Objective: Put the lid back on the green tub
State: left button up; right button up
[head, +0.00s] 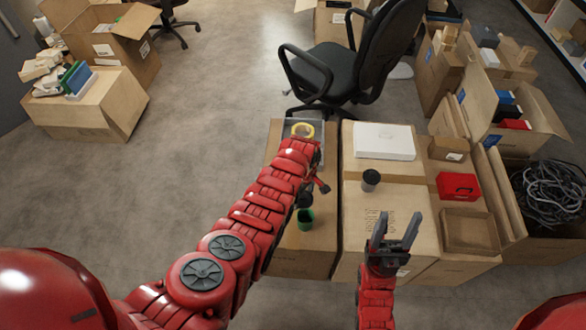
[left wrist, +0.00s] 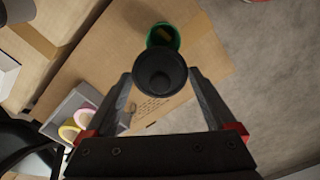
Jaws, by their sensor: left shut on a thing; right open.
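The green tub (head: 305,222) stands open on the left carton top, partly covered by the lid in both views. In the left wrist view the tub (left wrist: 163,34) shows something brown inside. My left gripper (head: 308,193) is shut on the round black lid (head: 304,201). In the left wrist view the lid (left wrist: 160,72) sits between the two fingertips, its knob facing the camera. It overlaps the tub's near side, apparently above and offset from it; I cannot tell the gap. My right gripper (head: 396,232) is open and empty over the right carton's front.
A grey tray (head: 288,129) with tape rolls (head: 302,130) lies at the left carton's far end. A dark grey canister (head: 371,179), white box (head: 384,141) and red box (head: 457,187) stand on the cartons to the right. An office chair (head: 350,70) stands behind.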

pick_arm(q)
jog(key=shift+s+d+f+n, duration=0.15)
jog(key=shift+s+d+f, duration=0.15)
jog(key=shift+s, duration=0.15)
jog(key=shift+s+d+f+n, duration=0.15)
jog(key=shift+s+d+f, duration=0.15)
jog(key=shift+s, duration=0.15)
jog(key=shift+f, duration=0.2)
notch_tip(320, 180, down, 6)
jog(key=b, duration=0.5)
jog(key=shift+f+b, duration=0.1)
jog(key=shift+b, duration=0.25)
jog(key=shift+f, duration=0.15)
dwell(0.9)
jog(key=o, duration=1)
